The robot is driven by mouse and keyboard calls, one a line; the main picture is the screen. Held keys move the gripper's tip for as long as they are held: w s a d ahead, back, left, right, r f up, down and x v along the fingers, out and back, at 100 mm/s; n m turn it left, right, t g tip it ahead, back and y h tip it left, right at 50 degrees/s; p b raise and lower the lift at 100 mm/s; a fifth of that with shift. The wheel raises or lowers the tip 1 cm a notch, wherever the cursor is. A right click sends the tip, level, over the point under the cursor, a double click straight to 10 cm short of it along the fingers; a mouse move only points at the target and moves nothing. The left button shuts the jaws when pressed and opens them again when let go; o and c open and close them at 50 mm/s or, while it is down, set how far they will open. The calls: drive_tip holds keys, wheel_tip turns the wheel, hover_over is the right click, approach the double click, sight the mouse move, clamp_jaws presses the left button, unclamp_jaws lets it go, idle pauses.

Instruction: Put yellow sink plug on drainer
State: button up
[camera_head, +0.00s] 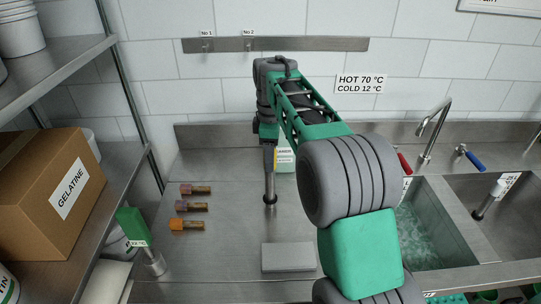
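My green and grey arm crosses the middle of the view, and its end hangs down over the steel worktop. My gripper (268,142) is seen from behind at the arm's end; its fingers cannot be made out. A slim grey tube (269,178) with a dark ring at its foot reaches down below it, its foot at or near the worktop. I cannot tell whether it is held. No yellow sink plug can be made out. The flat steel drainer surface (225,250) lies left of the sink basins.
Three brass pieces with red, purple and orange ends (190,207) lie left. A grey block (288,257) is in front. A water-filled basin (422,232) and another basin with a labelled pipe (488,201) are right. A shelf with a gelatine box (45,190) bounds the left.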

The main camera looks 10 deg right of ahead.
drive_tip(key=shift+o, duration=0.5)
wheel_tip(320, 180, up, 12)
drive_tip(key=shift+f, duration=0.15)
drive_tip(key=s+f+m+t, duration=0.2)
drive_tip(key=s+f+m, duration=0.5)
drive_tip(key=s, duration=0.4)
drive_tip(key=s+f+m+t, duration=0.2)
drive_tip(key=s+f+m, duration=0.5)
drive_tip(key=s, duration=0.5)
drive_tip(key=shift+s+f, duration=0.3)
drive_tip(key=shift+f, duration=0.05)
